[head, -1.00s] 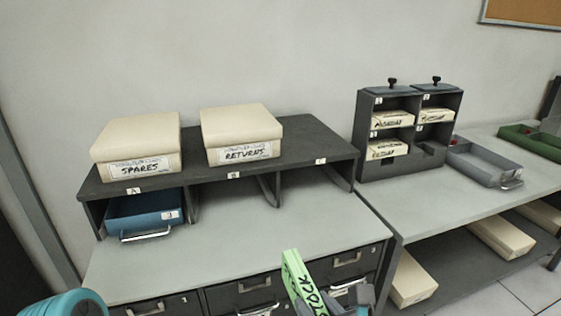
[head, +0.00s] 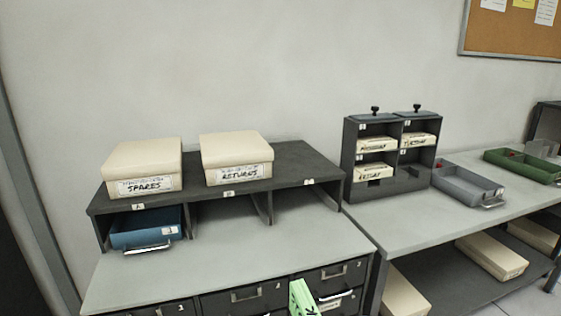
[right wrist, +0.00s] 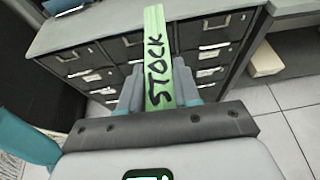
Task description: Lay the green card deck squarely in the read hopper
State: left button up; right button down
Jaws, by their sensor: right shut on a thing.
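The green card deck (head: 303,297) shows at the bottom of the head view, in front of the drawer cabinet. In the right wrist view the deck (right wrist: 155,60) stands on its narrow side between the fingers, with "STOCK" written along it. My right gripper (right wrist: 160,92) is shut on it, clear of the cabinet. My left gripper is not in view. I cannot make out a read hopper in these frames.
A grey-topped drawer cabinet (head: 200,275) carries a dark shelf with SPARES (head: 142,168) and RETURNS (head: 236,158) boxes. A blue tray (head: 147,228) sits in bay A. A pigeonhole rack (head: 388,155), a grey tray (head: 466,183) and a green tray (head: 522,165) stand right.

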jog(key=w+d+f+m+h+p, duration=0.3)
jog(key=w+d+f, duration=0.5)
jog(key=d, duration=0.4)
jog(key=shift+w+d+f+t+h, duration=0.3)
jog(key=shift+h, duration=0.1)
jog(key=shift+d, duration=0.1)
